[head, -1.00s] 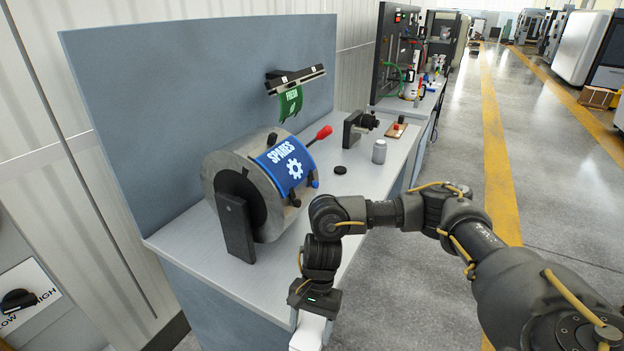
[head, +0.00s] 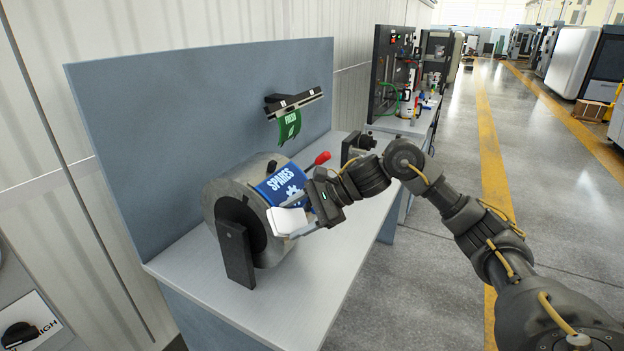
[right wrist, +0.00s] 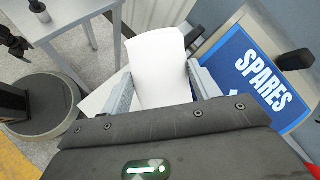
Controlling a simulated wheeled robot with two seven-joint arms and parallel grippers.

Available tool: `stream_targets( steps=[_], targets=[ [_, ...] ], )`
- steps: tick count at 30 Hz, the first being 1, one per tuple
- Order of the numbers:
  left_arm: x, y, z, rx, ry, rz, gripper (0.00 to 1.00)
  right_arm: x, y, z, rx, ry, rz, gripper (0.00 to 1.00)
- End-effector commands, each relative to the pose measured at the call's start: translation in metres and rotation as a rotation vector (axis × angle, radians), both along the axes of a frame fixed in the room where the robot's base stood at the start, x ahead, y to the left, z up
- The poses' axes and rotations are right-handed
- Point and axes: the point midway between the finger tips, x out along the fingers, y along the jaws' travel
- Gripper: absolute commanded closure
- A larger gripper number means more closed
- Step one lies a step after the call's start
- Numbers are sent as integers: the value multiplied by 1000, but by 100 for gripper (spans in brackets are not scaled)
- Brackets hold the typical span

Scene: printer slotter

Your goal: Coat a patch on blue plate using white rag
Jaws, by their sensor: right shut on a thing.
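The blue plate (head: 279,183), marked SPARES with a white gear, lies curved on a grey metal drum (head: 228,190). In the right wrist view the blue plate (right wrist: 250,75) is to the right of the fingers. My right gripper (head: 298,217) is shut on the white rag (head: 283,221), at the drum's near side just below the plate. The rag (right wrist: 158,60) shows as a flat white piece between the two silver fingers. I cannot tell whether it touches the drum or plate. My gripper and wrist hide the plate's lower right part. My left gripper is not in view.
A red-tipped lever (head: 321,158) sticks out behind the drum. A green FRESH flag (head: 289,126) hangs from a black bar on the blue-grey back panel (head: 180,110). The bench's front surface (head: 270,305) is clear. A dark clamp-like device (head: 356,146) stands beyond my wrist.

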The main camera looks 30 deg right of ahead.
Motion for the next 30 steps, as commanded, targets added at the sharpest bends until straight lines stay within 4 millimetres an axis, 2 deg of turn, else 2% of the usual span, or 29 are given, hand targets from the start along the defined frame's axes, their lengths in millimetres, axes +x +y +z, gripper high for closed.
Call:
stream_targets(
  steps=[1, 3, 6, 11, 20, 30],
  targets=[
    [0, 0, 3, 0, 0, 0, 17, 4, -11, 16, 21, -27, -35, 57],
    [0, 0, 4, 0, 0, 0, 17, 8, -24, 35, 46, -59, -75, 57],
    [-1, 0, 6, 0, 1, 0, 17, 12, -40, 54, 68, -96, -118, 57],
    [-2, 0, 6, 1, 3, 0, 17, 14, -51, 69, 85, -122, -151, 57],
    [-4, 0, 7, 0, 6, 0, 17, 18, -50, 67, 89, -125, -154, 57],
    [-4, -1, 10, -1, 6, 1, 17, 40, -37, 44, 89, -123, -153, 57]
  ],
)
